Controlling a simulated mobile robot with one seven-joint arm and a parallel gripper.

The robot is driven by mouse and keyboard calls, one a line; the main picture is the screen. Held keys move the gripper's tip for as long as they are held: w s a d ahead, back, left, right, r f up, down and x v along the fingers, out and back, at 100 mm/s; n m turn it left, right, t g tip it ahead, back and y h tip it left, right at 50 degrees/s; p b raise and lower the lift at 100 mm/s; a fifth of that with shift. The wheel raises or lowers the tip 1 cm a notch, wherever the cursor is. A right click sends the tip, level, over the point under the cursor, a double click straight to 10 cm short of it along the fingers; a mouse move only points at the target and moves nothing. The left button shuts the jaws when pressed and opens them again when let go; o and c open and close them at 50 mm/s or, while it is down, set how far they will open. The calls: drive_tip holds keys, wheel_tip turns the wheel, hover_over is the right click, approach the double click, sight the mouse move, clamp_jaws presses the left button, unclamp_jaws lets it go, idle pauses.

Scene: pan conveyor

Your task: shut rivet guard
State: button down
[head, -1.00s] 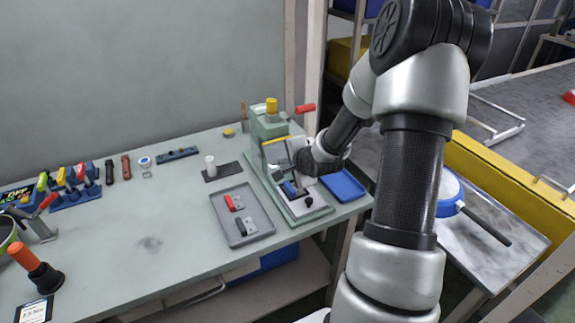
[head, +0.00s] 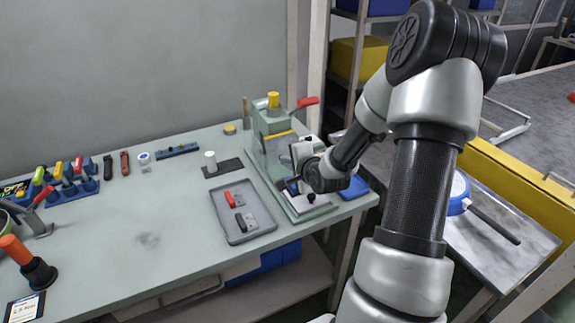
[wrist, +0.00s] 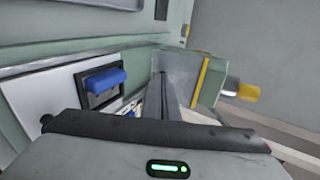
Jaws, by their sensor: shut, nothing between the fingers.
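The rivet guard (head: 280,135) is a panel with a yellow edge on the green press (head: 258,150), at the back right of the bench. In the wrist view its yellow edge (wrist: 200,78) stands just right of my fingers. My gripper (head: 297,158) is shut and empty, low in front of the press beside the guard. In the wrist view my gripper (wrist: 170,85) reaches close along the panel; I cannot tell whether it touches. My wrist hides part of the press bed and the guard's lower part in the head view.
A blue part (wrist: 103,80) sits in a dark holder on the press bed, left of my fingers. A grey tray (head: 227,232) with red and black pieces lies left of the press. A blue tray (head: 356,187) lies to its right. A red-handled lever (head: 308,102) sticks out above.

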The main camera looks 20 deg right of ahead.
drive_tip(key=shift+w+f+t+b, duration=0.1)
drive_tip(key=shift+f+t+b, duration=0.25)
drive_tip(key=shift+f, duration=0.25)
drive_tip(key=shift+w, duration=0.2)
drive_tip(key=shift+w+f+b, duration=0.4)
drive_tip(key=shift+w+f, duration=0.15)
drive_tip(key=shift+w, duration=0.1)
drive_tip(key=shift+r+p, duration=0.7)
drive_tip(key=shift+r, duration=0.1)
drive_tip(key=shift+f, duration=0.1)
